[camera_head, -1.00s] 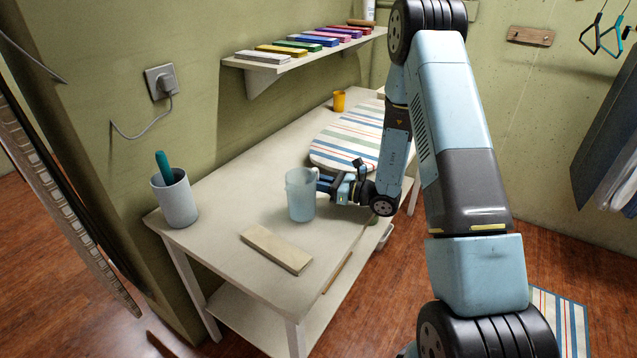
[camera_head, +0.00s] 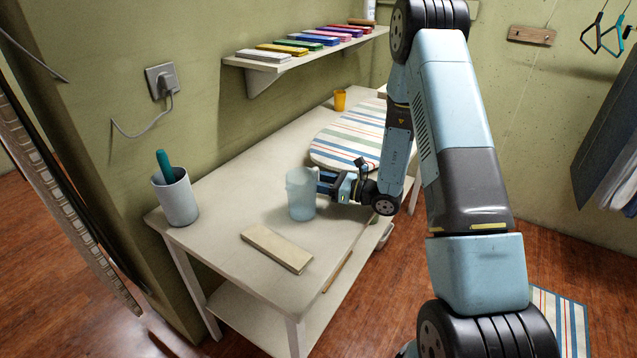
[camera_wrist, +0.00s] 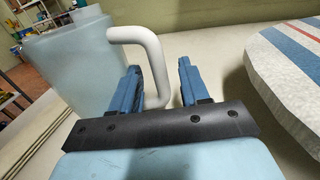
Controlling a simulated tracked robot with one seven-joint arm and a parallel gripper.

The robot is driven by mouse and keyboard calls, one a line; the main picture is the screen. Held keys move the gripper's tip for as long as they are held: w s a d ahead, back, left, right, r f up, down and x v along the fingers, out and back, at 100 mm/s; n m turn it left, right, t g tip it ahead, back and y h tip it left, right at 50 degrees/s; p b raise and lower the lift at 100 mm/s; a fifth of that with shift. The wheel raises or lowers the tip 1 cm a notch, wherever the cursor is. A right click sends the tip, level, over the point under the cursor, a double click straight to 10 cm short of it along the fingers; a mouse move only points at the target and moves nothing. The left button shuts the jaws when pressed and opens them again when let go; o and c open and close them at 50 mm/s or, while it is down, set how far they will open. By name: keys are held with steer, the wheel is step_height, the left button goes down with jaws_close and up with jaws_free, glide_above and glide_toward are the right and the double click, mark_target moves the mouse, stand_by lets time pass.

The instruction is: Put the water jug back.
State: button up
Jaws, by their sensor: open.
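The water jug (camera_head: 301,197) is pale translucent blue and stands upright on the cream table (camera_head: 225,205). In the wrist view the jug (camera_wrist: 68,70) fills the left side, and its white handle (camera_wrist: 158,62) curves out to the right. My gripper (camera_head: 322,183) is at the jug's right side in the head view. In the wrist view my gripper (camera_wrist: 160,80) is open. The handle's lower part comes down between the two blue fingers, nearer the left one. I cannot tell whether a finger touches it.
A striped ironing board (camera_head: 350,138) lies behind the gripper. A tan board (camera_head: 277,248) lies in front of the jug. A grey cup (camera_head: 177,200) with a teal handle stands at the left corner, and a yellow cup (camera_head: 339,100) stands at the back.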

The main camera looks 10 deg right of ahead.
steer(key=v, duration=1.1)
steer(key=shift+d, duration=0.2)
steer(key=s+a+r+n+g+h, duration=0.3)
steer(key=s+r+n+g, duration=0.2)
steer(key=s+r+n, duration=0.3)
steer(key=s+a+r+n+g+h, duration=0.2)
steer(key=s+r+n+g, duration=0.4)
steer(key=r, duration=0.4)
steer(key=s+d+r+n+t+h, duration=0.8)
steer(key=s+d+r+n+h, duration=0.1)
steer(key=s+d+r+h, duration=0.1)
steer(key=s+r+h, duration=0.1)
steer(key=s+r, duration=0.1)
steer(key=s, duration=0.1)
steer(key=shift+s+r+n, duration=0.3)
steer(key=shift+s, duration=0.1)
